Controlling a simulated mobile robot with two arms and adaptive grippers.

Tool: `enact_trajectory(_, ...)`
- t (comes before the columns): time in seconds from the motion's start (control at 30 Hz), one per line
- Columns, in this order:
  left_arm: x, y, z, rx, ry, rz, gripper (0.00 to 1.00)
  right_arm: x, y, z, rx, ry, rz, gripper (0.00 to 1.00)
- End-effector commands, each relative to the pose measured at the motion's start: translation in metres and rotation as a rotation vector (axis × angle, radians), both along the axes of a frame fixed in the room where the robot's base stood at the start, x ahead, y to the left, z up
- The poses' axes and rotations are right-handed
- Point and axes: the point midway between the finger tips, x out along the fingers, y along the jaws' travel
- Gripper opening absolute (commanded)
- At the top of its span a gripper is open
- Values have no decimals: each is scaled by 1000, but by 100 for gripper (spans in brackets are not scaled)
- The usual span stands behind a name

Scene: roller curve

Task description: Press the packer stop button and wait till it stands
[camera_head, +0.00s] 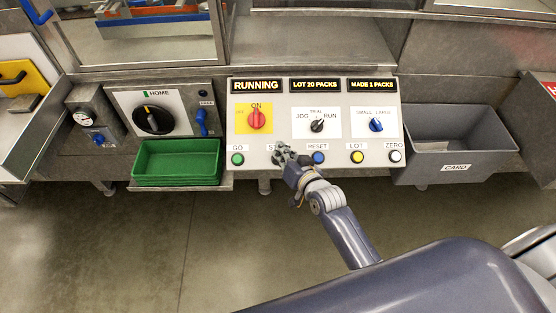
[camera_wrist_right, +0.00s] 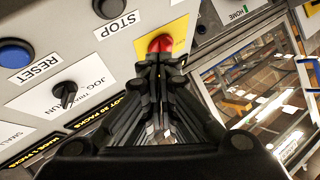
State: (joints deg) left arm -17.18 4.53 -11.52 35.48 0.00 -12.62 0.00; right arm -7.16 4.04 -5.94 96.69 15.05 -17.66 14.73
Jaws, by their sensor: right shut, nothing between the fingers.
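The control panel (camera_head: 315,110) has a lit display (camera_head: 256,86) reading RUNNING. My right gripper (camera_head: 284,155) is shut and empty in front of the panel's lower row. It hides the stop button and most of its label in the head view. In the right wrist view the STOP label (camera_wrist_right: 117,24) is readable, and the dark stop button (camera_wrist_right: 107,8) is cut by the top edge. There the shut fingertips (camera_wrist_right: 160,62) overlap the red knob (camera_wrist_right: 160,43), left of which the stop button lies. I cannot tell whether the fingers touch the panel. My left gripper is not in view.
The green GO button (camera_head: 238,159) is left of my right gripper, the blue RESET button (camera_head: 318,158) close on its right. Yellow LOT (camera_head: 357,157) and white ZERO (camera_head: 395,156) buttons follow. A green tray (camera_head: 178,180) and grey CARD bin (camera_head: 455,167) flank the panel.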

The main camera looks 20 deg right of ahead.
Motion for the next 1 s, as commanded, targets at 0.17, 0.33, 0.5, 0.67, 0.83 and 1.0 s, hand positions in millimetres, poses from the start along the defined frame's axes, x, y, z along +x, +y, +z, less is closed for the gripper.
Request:
enact_trajectory(0.17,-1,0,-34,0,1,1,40,12,-4,-29,-1,0,-1,0)
enact_trajectory(0.33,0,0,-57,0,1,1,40,22,-7,-47,-2,-1,-1,0)
enact_trajectory(0.5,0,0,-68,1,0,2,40,30,-9,-59,-2,0,0,0)
enact_trajectory(0.67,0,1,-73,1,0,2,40,35,-10,-64,-1,0,0,0)
enact_trajectory(0.83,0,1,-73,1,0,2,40,36,-10,-65,-1,1,1,0)
enact_trajectory(1.0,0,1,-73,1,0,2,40,36,-10,-65,-1,1,1,0)
